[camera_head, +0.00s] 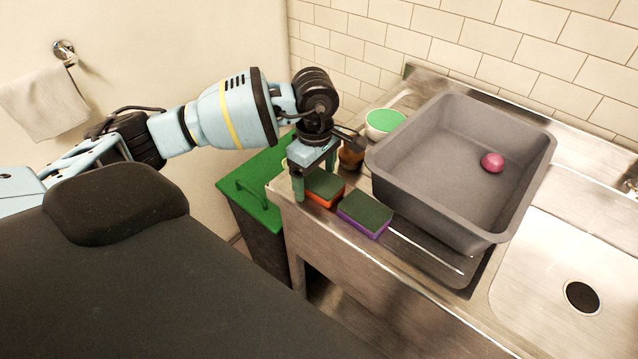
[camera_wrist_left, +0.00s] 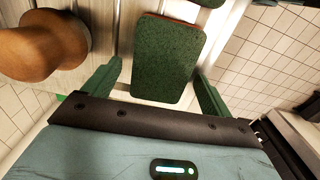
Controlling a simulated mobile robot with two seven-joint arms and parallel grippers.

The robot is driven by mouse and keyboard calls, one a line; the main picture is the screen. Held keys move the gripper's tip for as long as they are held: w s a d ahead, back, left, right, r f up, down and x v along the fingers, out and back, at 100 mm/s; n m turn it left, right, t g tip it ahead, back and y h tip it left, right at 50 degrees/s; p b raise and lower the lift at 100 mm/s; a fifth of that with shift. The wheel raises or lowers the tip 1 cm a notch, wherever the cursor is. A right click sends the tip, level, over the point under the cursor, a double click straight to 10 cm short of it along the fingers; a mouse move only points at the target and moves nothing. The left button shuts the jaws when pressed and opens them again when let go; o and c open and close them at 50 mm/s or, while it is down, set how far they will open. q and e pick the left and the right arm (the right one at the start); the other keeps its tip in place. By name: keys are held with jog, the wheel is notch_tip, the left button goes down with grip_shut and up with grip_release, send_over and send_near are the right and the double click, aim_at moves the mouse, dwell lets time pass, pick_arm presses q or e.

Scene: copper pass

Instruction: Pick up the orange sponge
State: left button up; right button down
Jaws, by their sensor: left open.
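The orange sponge (camera_head: 324,187) has a dark green scouring top and an orange side. It lies flat on the metal drainboard near its left end. My left gripper (camera_head: 314,181) is open above it, pointing down. In the left wrist view the green top of the orange sponge (camera_wrist_left: 168,62) lies between and ahead of the two green fingers (camera_wrist_left: 158,88), with a gap visible on each side. A thin orange edge shows along it. My right gripper is not in view.
A purple sponge (camera_head: 365,212) with a green top lies just right of the orange one. A brown object (camera_head: 351,155) stands behind; a rounded brown form (camera_wrist_left: 42,45) shows in the wrist view. A grey basin (camera_head: 437,150) holds a pink object (camera_head: 492,162). A green-topped bowl (camera_head: 385,122) is behind.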

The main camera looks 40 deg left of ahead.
aim_at(316, 178)
pick_arm(q)
jog(key=shift+f, duration=0.15)
jog(key=c, duration=1.1)
jog(key=shift+o, duration=0.2)
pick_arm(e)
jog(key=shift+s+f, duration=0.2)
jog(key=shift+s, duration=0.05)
